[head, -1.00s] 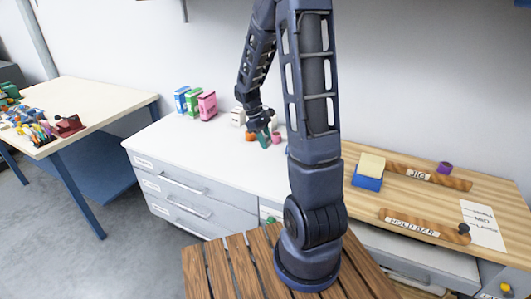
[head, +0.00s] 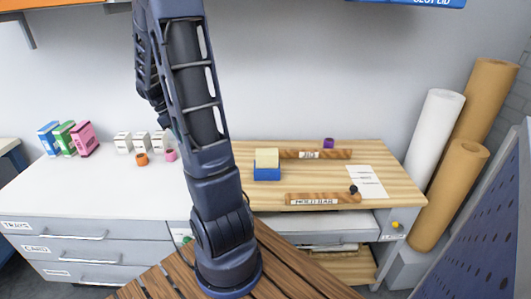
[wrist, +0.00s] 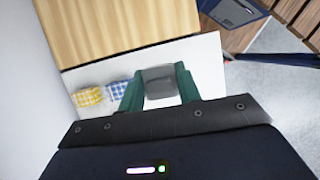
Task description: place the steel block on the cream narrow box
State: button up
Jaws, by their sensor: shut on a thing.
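My gripper (wrist: 158,88) shows in the wrist view with its green fingers shut on a grey block, the steel block (wrist: 159,82). The block is held between the fingers above a pale surface. In the head view my arm hides most of the gripper and the block. Several small whitish boxes (head: 123,142) stand in a row at the back of the white cabinet, partly behind my arm. I cannot tell for certain which of these is the cream narrow box.
An orange ring-like piece (head: 142,159) and a pink one (head: 170,155) sit before the whitish boxes. Blue, green and pink boxes (head: 84,139) stand left. The wooden bench (head: 385,155) carries wooden bars, a purple piece (head: 328,143) and paper. The cabinet top's front is clear.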

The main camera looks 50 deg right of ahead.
jog(key=s+d+r, duration=0.3)
jog(key=d, duration=0.5)
jog(key=s+d+r, duration=0.2)
jog(key=s+d, duration=0.2)
jog(key=d, duration=0.5)
notch_tip(320, 180, up, 5)
send_over(271, 151)
jog(key=w+a, duration=0.1)
jog(key=f, duration=1.9)
jog(key=shift+w+a+f, duration=0.1)
jog(key=shift+a+f, duration=0.1)
jog(key=shift+f, duration=0.05)
jog(key=shift+f, duration=0.2)
jog(key=o, duration=1.1)
jog(key=v, duration=1.2)
jog(key=shift+r, duration=0.25)
